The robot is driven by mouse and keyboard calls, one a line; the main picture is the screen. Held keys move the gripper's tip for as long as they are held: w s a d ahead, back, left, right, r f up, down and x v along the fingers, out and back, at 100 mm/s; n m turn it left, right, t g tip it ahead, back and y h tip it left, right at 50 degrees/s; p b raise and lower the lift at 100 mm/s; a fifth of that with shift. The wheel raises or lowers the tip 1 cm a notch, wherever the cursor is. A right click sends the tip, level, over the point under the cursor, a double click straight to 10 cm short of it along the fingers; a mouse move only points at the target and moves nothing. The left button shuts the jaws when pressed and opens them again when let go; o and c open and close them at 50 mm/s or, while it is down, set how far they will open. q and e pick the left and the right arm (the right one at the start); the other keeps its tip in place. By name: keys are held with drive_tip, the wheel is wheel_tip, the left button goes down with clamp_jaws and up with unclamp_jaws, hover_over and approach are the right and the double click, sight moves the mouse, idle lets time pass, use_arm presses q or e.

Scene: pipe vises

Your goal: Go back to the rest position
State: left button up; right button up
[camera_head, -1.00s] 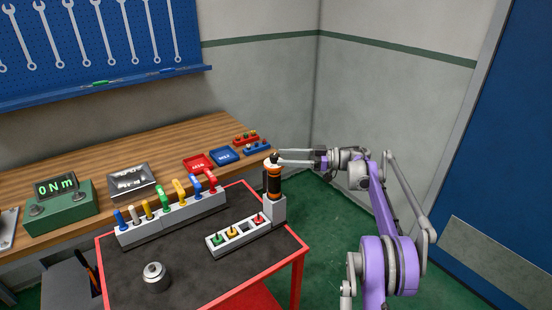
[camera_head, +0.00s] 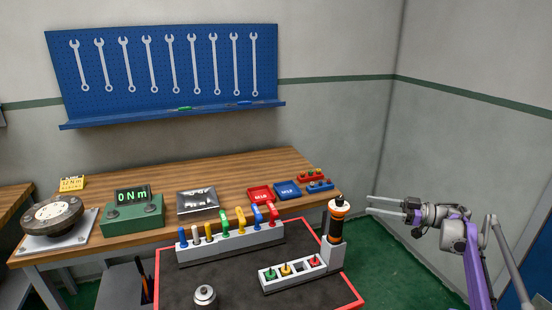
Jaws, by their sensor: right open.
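My right gripper (camera_head: 370,204) is open and empty. Its two fingers point left, with a gap between them, a little to the right of the black and orange tool (camera_head: 337,222). That tool stands upright in a grey holder (camera_head: 332,254) at the right side of the red-edged cart (camera_head: 218,288). The gripper and the tool look apart. My left gripper is not in view.
A grey rack (camera_head: 232,242) of colored-handled tools and a small block (camera_head: 292,276) with colored pieces stand on the cart. A metal knob (camera_head: 205,296) is near its front. The wooden bench (camera_head: 170,180) lies behind. Green floor (camera_head: 405,275) is free at right.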

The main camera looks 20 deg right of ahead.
drive_tip(key=w+a+r+m+t+h+p, duration=0.1)
drive_tip(key=w+a+r+m+t+h, duration=0.2)
drive_tip(key=a+r+m+t+h, duration=0.35)
drive_tip(key=w+a+r+m+t+h+p, duration=0.15)
drive_tip(key=a+r+m+t+h, duration=0.25)
drive_tip(key=r+h, duration=0.45)
drive_tip(key=s+a+f+g, duration=0.5)
drive_tip(key=s+f, duration=0.5)
drive_tip(key=s, duration=0.2)
drive_tip(key=s+a+f+g+p, duration=0.1)
drive_tip(key=s+a+f+g, duration=0.4)
drive_tip(key=s+f, duration=0.5)
drive_tip(key=s+a+f+g, duration=0.5)
drive_tip(key=s+a+f, duration=0.4)
drive_tip(key=s, duration=0.6)
drive_tip(key=shift+f+m, duration=0.35)
drive_tip(key=shift+f, duration=0.5)
